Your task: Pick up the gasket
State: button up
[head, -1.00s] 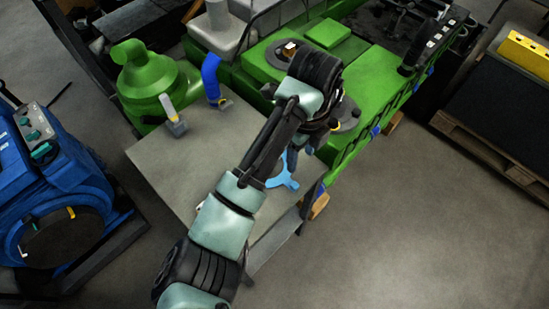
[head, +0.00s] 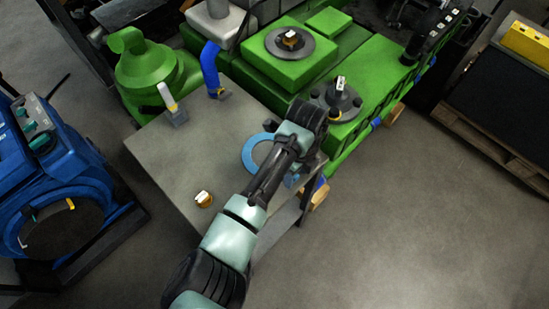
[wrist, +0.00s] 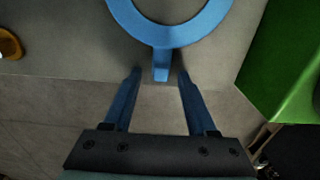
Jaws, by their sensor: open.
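The gasket looks like a flat blue ring (head: 248,153) with a short tab, lying on the grey table (head: 215,150). My arm covers its right part in the head view. In the wrist view the blue ring (wrist: 165,37) is at the top, cut off by the frame edge, with its tab pointing down towards my gripper (wrist: 159,74). My gripper is open and empty. Its two blue fingers stand on either side of the tab's line, with the tab's end near the gap between the fingertips. I cannot tell the height between fingers and tab.
A small orange-brown part (head: 203,200) lies near the table's front edge. A blue pipe (head: 210,68) and a grey-handled item (head: 171,105) stand at the back of the table. The green engine (head: 370,70) borders the table on the right; a blue machine (head: 50,160) stands left.

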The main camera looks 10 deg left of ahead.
grip_shut()
dwell(0.3)
dwell(1.1)
